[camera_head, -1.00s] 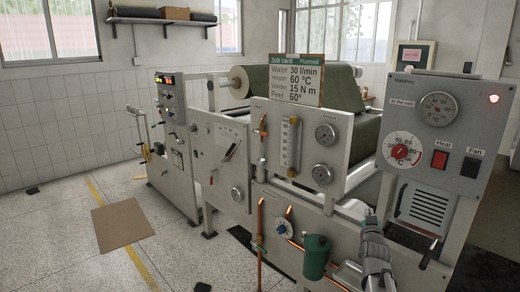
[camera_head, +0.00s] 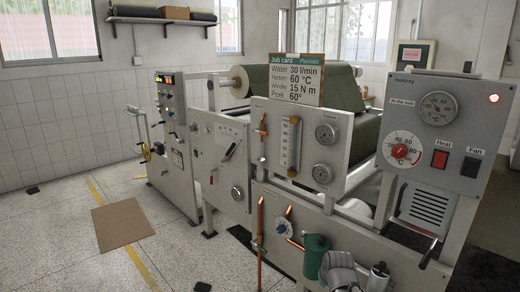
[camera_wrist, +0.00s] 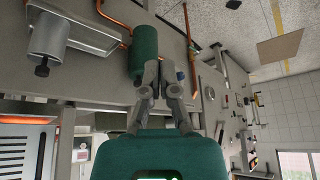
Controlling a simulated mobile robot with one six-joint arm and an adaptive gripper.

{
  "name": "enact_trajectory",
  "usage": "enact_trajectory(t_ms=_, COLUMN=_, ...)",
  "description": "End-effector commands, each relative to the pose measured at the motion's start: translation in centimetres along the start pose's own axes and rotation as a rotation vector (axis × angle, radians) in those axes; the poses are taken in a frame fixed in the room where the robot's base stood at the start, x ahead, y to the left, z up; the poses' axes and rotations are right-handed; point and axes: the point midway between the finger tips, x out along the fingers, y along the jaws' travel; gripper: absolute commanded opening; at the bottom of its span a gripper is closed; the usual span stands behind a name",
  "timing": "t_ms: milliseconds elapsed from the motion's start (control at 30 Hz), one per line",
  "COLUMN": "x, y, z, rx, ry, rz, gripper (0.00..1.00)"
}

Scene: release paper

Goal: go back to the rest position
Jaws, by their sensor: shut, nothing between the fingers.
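My gripper (camera_wrist: 160,75) shows in the wrist view with its two grey fingers brought together and nothing between them. The fingertips appear beside the green canister (camera_wrist: 143,50) on the machine's front panel; I cannot tell whether they touch it. In the head view, a grey rounded part of my arm (camera_head: 341,271) shows at the bottom edge, right of and below the green canister (camera_head: 315,256). I cannot make out the fingertips there.
The grey machine (camera_head: 222,160) fills the middle, with copper pipes (camera_head: 260,225) and a silver cylinder (camera_head: 378,275) low in front. A control panel (camera_head: 440,130) with red and black switches stands right. Open floor with a brown mat (camera_head: 122,224) lies left.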

Motion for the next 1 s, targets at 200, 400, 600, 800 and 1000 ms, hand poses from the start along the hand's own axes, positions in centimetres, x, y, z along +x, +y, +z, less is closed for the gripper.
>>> enact_trajectory(t_ms=200, x=-1.0, y=-2.2, z=5.6, rx=-0.002, ry=-0.256, rz=-0.001, gripper=0.00)
enact_trajectory(t_ms=400, x=-2.1, y=-3.2, z=8.7, rx=0.000, ry=-0.408, rz=0.011, gripper=0.00)
enact_trajectory(t_ms=600, x=-2.5, y=-3.4, z=9.6, rx=0.002, ry=-0.455, rz=0.016, gripper=0.00)
enact_trajectory(t_ms=800, x=-2.5, y=-3.4, z=9.6, rx=0.002, ry=-0.454, rz=0.016, gripper=0.00)
enact_trajectory(t_ms=1000, x=-2.5, y=-3.4, z=9.6, rx=0.001, ry=-0.453, rz=0.016, gripper=0.00)
